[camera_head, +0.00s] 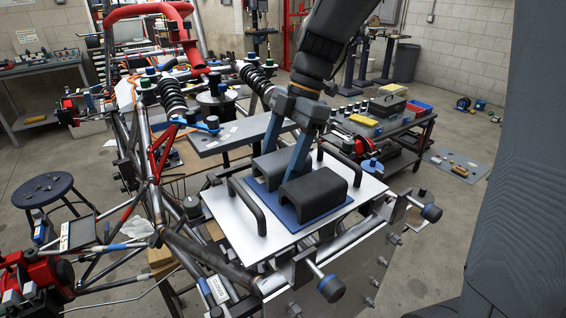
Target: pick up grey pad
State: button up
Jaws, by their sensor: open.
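Two dark grey pads lie on a blue mat (331,208) on a silver plate (226,211) with black handles. The nearer grey pad (318,187) has a rounded top and shows almost whole. The farther grey pad (268,170) is partly hidden behind my fingers. My gripper (282,165) comes down from above with its two blue-grey fingers spread. The fingertips are low, at the farther pad and the gap between the pads. I cannot tell whether they touch either pad.
A tube chassis (150,190) with dampers and red parts fills the left. Black handles (247,206) stand up at the plate's edge, and clamp knobs (331,288) stick out in front. A loaded workbench (420,124) stands behind right, a round stool (42,189) at left.

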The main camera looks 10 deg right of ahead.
jog(key=shift+f, duration=0.2)
jog(key=c, duration=0.8)
